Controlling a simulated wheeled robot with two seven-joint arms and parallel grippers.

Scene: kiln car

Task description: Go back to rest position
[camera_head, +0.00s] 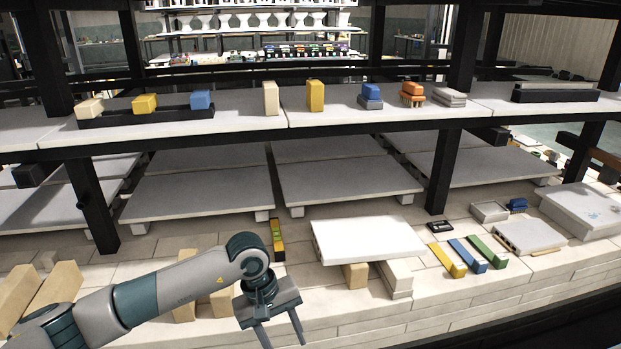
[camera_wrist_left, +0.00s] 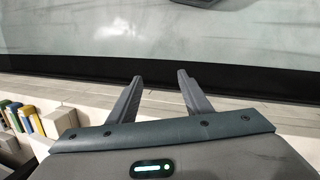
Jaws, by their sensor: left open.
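My left gripper (camera_head: 281,330) comes in from the left in the head view and hangs over the front part of the brick deck, fingers pointing down. Its two fingers are apart with nothing between them. In the left wrist view the gripper (camera_wrist_left: 160,85) is also open and empty, above a pale ledge with a dark edge beyond it. My right gripper is not in either view.
A white slab (camera_head: 368,238) rests on blocks just right of my left gripper. Yellow, blue and green bars (camera_head: 468,255) lie further right. A yellow level (camera_head: 277,240) stands behind the gripper. A shelf (camera_head: 240,124) with blocks and brushes spans the back.

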